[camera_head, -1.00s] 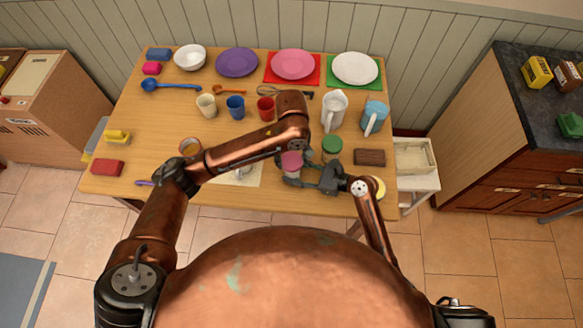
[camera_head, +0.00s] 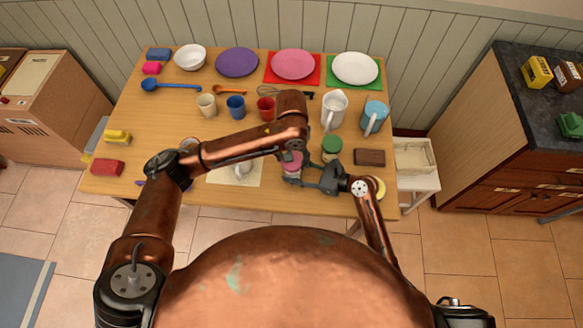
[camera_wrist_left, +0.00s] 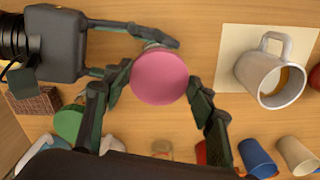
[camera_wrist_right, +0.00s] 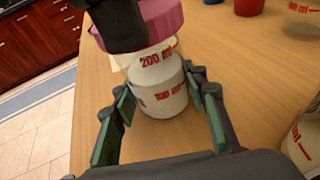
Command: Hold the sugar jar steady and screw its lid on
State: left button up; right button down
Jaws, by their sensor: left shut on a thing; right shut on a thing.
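The sugar jar (camera_wrist_right: 160,85) is a pale jar with red "200 ml" print, standing on the wooden table. Its pink lid (camera_wrist_left: 160,77) is on top in the wrist views; whether it is fully seated I cannot tell. The lid also shows in the head view (camera_head: 291,160). My left gripper (camera_wrist_left: 158,84) comes down from above with its fingers closed on either side of the lid. My right gripper (camera_wrist_right: 166,100) reaches in from the right, low down, with its fingers closed around the jar body. The left gripper's arm partly hides the jar in the head view.
A green-lidded jar (camera_head: 331,146) and a brown block (camera_head: 370,157) stand close by on the right. A white mug (camera_wrist_left: 272,75) sits on a paper sheet (camera_head: 222,178) to the left. Pitchers, cups and plates fill the back of the table.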

pick_arm(q)
jog(key=m, duration=0.5)
jog(key=shift+s+a+f, duration=0.2)
jog(key=shift+a, duration=0.05)
jog(key=m, duration=0.5)
jog(key=shift+d+m, duration=0.1)
jog(key=shift+m, duration=0.2)
jog(key=o, duration=1.1)
jog(key=shift+d, duration=0.1)
jog(key=shift+r, duration=0.1)
jog(key=n, duration=0.4)
jog(key=shift+w+n, duration=0.1)
jog(key=shift+n, duration=0.2)
jog(key=n, duration=0.4)
jog(key=shift+n, duration=0.4)
jog(key=n, duration=0.9)
